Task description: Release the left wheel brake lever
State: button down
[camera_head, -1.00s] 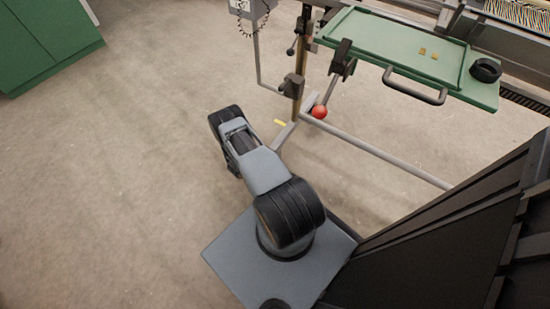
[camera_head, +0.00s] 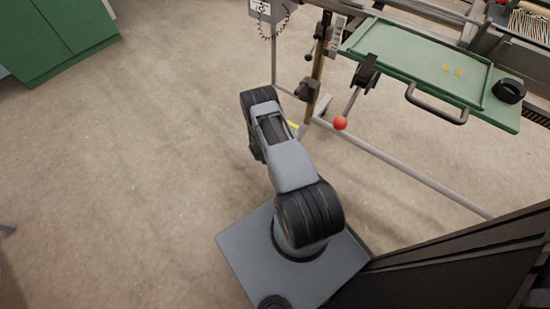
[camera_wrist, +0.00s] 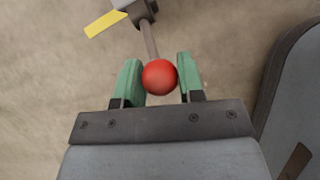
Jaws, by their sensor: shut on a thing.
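The brake lever (camera_wrist: 150,38) is a thin grey rod with a red ball knob (camera_wrist: 160,77), running up to a grey block (camera_wrist: 138,8) in the wrist view. My gripper (camera_wrist: 159,62) has its two green fingers closed on either side of the ball, shut on it. A yellow tag (camera_wrist: 106,23) sits beside the block. In the head view a yellow tag (camera_head: 293,124) shows low beside the frame's foot. My arm hides the gripper and the held ball there.
A second red ball (camera_head: 340,122) hangs on a rod below a black clamp (camera_head: 367,70) at the green tray (camera_head: 400,55). A grey rail (camera_head: 410,172) runs low to the right.

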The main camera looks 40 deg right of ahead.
jog(key=shift+w, duration=0.1)
jog(key=c, duration=0.8)
grip_release()
jog(key=shift+o, duration=0.2)
jog(key=shift+r, duration=0.1)
jog(key=p+v, duration=0.4)
jog(key=v, duration=0.9)
jog(key=shift+r+p, duration=0.3)
jog(key=shift+p, duration=0.05)
jog(key=shift+a, duration=0.1)
